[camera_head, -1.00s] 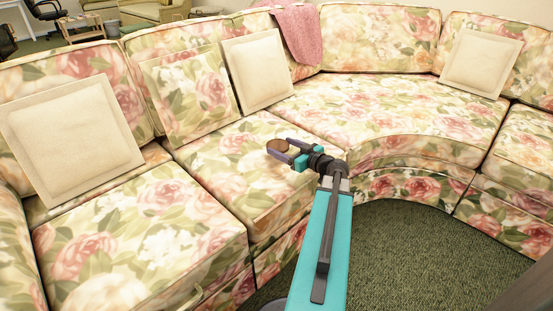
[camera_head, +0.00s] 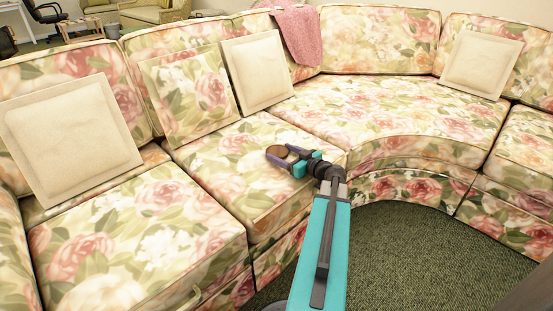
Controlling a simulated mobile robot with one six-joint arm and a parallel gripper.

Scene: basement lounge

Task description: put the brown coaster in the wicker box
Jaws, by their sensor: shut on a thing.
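My gripper (camera_head: 284,155) is over the seat of the floral sofa, near the middle of the picture. It is shut on the brown coaster (camera_head: 277,151), a small round disc that shows between the jaws. Part of the coaster is hidden by the fingers. I cannot tell how far above the seat cushion it is. I see no wicker box in this view.
The curved floral sofa (camera_head: 400,106) fills most of the view. Cream cushions (camera_head: 72,138) lean on its backrest, and a pink blanket (camera_head: 298,34) hangs over the top. Green carpet (camera_head: 405,250) is open at the lower right. A small wooden table (camera_head: 82,27) stands far back left.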

